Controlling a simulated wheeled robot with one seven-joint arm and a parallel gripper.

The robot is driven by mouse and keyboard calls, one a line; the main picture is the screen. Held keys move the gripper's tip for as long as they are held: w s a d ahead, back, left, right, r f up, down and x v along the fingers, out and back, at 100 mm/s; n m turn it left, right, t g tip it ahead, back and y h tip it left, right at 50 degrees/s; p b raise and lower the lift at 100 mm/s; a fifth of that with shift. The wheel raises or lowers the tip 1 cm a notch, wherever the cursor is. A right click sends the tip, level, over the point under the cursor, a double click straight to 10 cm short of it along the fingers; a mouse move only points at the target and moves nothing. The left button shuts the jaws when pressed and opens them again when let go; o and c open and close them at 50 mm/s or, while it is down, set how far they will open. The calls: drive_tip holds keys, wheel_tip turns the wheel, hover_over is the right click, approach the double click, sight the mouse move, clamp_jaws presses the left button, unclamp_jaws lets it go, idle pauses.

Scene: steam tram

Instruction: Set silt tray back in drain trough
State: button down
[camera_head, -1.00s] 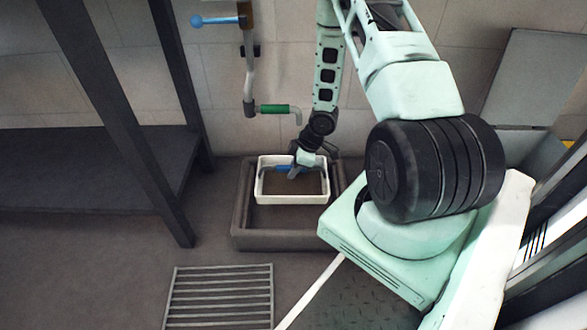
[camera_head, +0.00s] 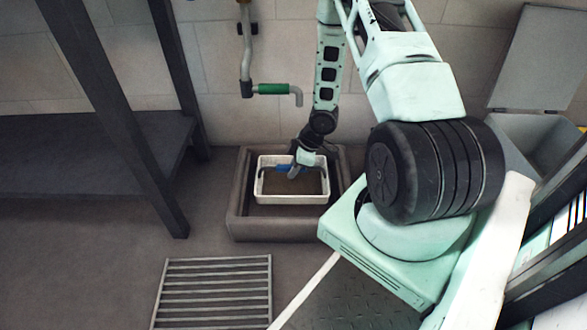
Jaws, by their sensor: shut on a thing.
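The silt tray (camera_head: 292,199) is a white rectangular tray with a brown inside and a blue grip at its far side. It appears level and within the outline of the drain trough (camera_head: 272,232), a dark brown-grey basin on the floor by the wall. I cannot tell whether the tray touches the trough's bottom. My gripper (camera_head: 294,172) is at the tray's far side, shut on the blue grip. The fingers hide part of the grip.
A slatted metal grate (camera_head: 213,292) lies on the floor in front of the trough. A pipe with a green-handled tap (camera_head: 273,89) hangs on the wall above. A dark shelf frame (camera_head: 110,120) stands at left. An open grey bin (camera_head: 535,140) is at right.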

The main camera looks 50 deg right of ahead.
sight(293, 183)
drive_tip(key=shift+f+b, duration=1.4)
drive_tip(key=shift+f, duration=1.7)
drive_tip(key=shift+f, duration=0.2)
drive_tip(key=c, duration=1.3)
unclamp_jaws()
drive_tip(key=shift+o, duration=0.2)
drive_tip(key=shift+r, duration=0.1)
drive_tip(key=p+v, duration=1.1)
drive_tip(key=v, duration=0.6)
drive_tip(key=shift+s+p, duration=0.1)
drive_tip(key=shift+p, duration=0.3)
drive_tip(key=shift+d, duration=0.1)
drive_tip(key=shift+s, duration=0.1)
